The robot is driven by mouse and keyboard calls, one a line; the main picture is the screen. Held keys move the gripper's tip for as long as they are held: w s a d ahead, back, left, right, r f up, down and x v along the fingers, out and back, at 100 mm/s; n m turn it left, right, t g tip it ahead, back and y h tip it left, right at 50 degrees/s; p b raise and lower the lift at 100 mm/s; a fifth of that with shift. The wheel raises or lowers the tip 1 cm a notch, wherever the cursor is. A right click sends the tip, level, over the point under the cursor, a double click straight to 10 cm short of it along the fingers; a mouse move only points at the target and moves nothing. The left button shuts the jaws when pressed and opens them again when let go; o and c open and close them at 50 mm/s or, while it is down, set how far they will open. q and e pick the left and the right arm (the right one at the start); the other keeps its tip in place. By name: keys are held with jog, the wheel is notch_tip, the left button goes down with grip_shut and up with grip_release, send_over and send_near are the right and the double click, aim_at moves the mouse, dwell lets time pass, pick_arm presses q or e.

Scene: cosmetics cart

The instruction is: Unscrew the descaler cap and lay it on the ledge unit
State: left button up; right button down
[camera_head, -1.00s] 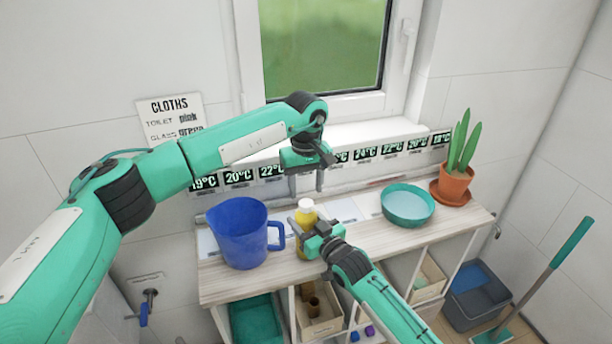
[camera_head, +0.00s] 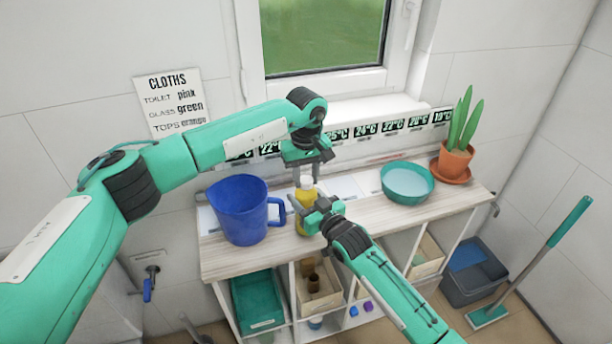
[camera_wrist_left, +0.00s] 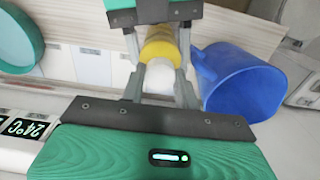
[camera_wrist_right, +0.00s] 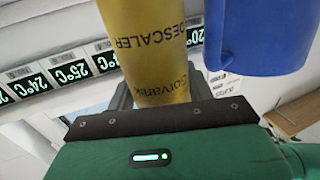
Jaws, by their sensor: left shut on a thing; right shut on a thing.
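The yellow descaler bottle (camera_head: 301,221) stands upright on the ledge unit (camera_head: 365,225). Its label reads DESCALER in the right wrist view (camera_wrist_right: 152,50). My right gripper (camera_head: 308,219) is shut around the bottle's body from the front. The white cap (camera_head: 306,182) is on top of the bottle. My left gripper (camera_head: 309,180) reaches down from above and is shut on the cap. In the left wrist view the cap (camera_wrist_left: 159,76) sits between the two fingers, with the yellow bottle beyond it.
A blue jug (camera_head: 240,213) stands close left of the bottle, handle towards it. A teal bowl (camera_head: 407,184) and a potted plant (camera_head: 454,163) stand to the right. The window wall with temperature cards is behind.

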pick_arm(q)
jog(key=n, duration=1.2)
jog(key=shift+n, duration=0.3)
jog(key=n, duration=0.4)
jog(key=shift+n, duration=0.4)
jog(key=n, duration=0.4)
jog(key=shift+n, duration=0.3)
jog(key=n, duration=0.4)
jog(key=shift+r+n, duration=0.1)
jog(key=shift+n, duration=0.3)
jog(key=n, duration=0.4)
jog(key=shift+n, duration=0.3)
jog(key=n, duration=0.4)
jog(key=shift+n, duration=0.3)
